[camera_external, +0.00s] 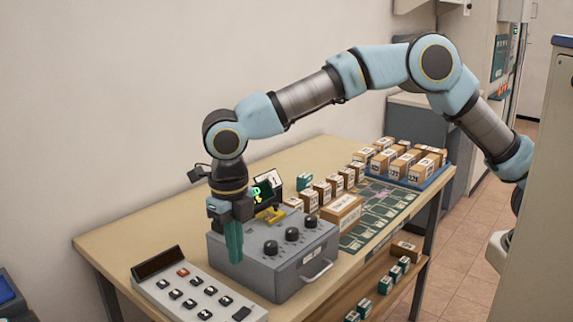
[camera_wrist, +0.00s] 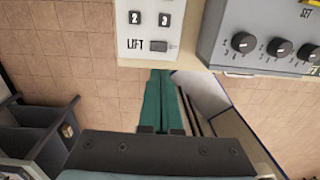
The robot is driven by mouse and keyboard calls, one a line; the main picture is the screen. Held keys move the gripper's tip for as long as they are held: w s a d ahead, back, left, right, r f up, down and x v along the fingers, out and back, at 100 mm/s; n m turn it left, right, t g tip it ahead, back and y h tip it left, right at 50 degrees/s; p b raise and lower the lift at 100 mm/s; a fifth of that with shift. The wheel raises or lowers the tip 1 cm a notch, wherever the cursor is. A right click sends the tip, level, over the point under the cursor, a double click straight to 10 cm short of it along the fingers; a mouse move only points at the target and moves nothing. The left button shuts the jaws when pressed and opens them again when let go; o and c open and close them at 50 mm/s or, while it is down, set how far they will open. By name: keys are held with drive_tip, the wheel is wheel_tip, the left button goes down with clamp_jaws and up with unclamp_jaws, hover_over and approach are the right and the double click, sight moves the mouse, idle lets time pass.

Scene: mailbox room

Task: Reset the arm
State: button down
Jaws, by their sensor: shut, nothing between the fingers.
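My gripper (camera_external: 235,258) hangs from the bent arm with its long teal fingers pointing down. In the external view it shows in front of the left side of the grey knob box (camera_external: 292,272), close to the keypad panel (camera_external: 190,288). In the wrist view the fingers (camera_wrist: 163,78) lie together, shut and empty. Their tips show just below the white panel (camera_wrist: 148,55), near the "LIFT" label and the table edge. I cannot tell how high the tips are.
The grey box (camera_wrist: 250,58) stands right of the panel in the wrist view. Small labelled cartons (camera_external: 338,183) line the table (camera_external: 135,220), with a blue tray (camera_external: 440,174) of boxes behind. A dark shelf (camera_wrist: 40,130) and tiled floor (camera_wrist: 60,60) show in the wrist view.

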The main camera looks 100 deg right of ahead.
drive_tip(key=shift+r, duration=0.35)
drive_tip(key=s+f+m+t, duration=0.1)
drive_tip(key=s+f+m, duration=0.1)
drive_tip(key=s+m, duration=1.2)
drive_tip(key=s+f+m, duration=0.3)
drive_tip(key=s+m, duration=1.1)
drive_tip(key=s, duration=0.5)
drive_tip(key=shift+d+t, duration=0.4)
drive_tip(key=shift+d, duration=0.05)
drive_tip(key=shift+w+f, duration=0.1)
